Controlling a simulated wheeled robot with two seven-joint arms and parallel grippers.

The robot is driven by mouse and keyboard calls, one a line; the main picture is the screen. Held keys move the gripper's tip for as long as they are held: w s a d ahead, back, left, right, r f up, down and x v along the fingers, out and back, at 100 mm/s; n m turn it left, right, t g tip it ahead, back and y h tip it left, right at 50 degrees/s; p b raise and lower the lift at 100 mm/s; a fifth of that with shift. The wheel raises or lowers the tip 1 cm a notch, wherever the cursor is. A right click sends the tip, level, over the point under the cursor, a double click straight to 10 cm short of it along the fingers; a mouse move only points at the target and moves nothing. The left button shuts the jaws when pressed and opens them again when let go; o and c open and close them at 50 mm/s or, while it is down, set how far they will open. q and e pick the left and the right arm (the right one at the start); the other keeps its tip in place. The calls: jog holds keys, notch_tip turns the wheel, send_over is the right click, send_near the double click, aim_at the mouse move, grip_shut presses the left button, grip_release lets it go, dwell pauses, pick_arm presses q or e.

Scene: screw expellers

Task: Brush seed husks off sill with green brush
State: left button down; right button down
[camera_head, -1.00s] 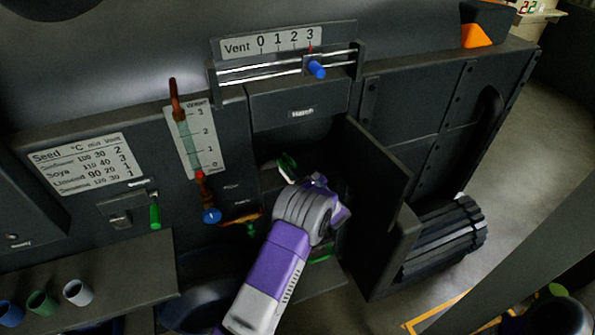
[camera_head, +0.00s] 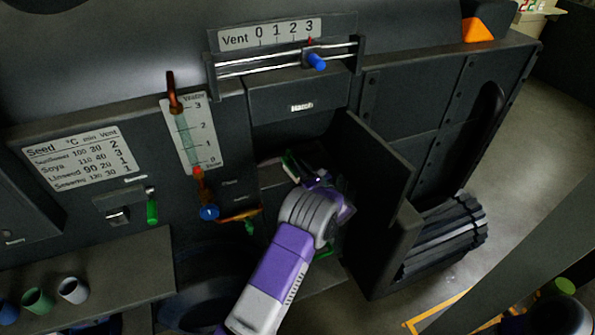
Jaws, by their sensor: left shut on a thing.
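My left gripper (camera_head: 306,176) reaches into the dark hatch opening (camera_head: 272,178) in the middle of the press front. My own wrist hides most of the sill and the lower part of the opening. I cannot make out any seed husks in the shade, nor whether the brush touches the sill. My right gripper is not in view.
An open hatch door (camera_head: 372,168) stands close to the right of my wrist. Left of the opening are a water gauge (camera_head: 188,135), a blue knob (camera_head: 209,212) and a green-handled lever (camera_head: 152,211). Several cups, one white (camera_head: 73,290), stand on the lower left ledge.

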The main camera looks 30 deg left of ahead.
pick_arm(q)
jog(key=shift+w+d+b, duration=1.25)
jog(key=shift+w+d, duration=0.55)
jog(key=shift+w, duration=0.3)
jog(key=shift+s+a+f+p, duration=0.1)
jog(key=shift+s+a+p, duration=0.45)
jog(key=shift+s+a, duration=0.75)
jog(key=shift+s+a+p, duration=0.5)
jog(key=shift+s+a, duration=0.6)
jog(key=shift+s, duration=0.4)
jog(key=shift+r+p, duration=2.1)
jog(key=shift+r, duration=1)
jog(key=shift+r, duration=0.1)
notch_tip(320, 180, up, 3)
jog(key=shift+f+p, duration=0.1)
jog(key=shift+p, duration=0.95)
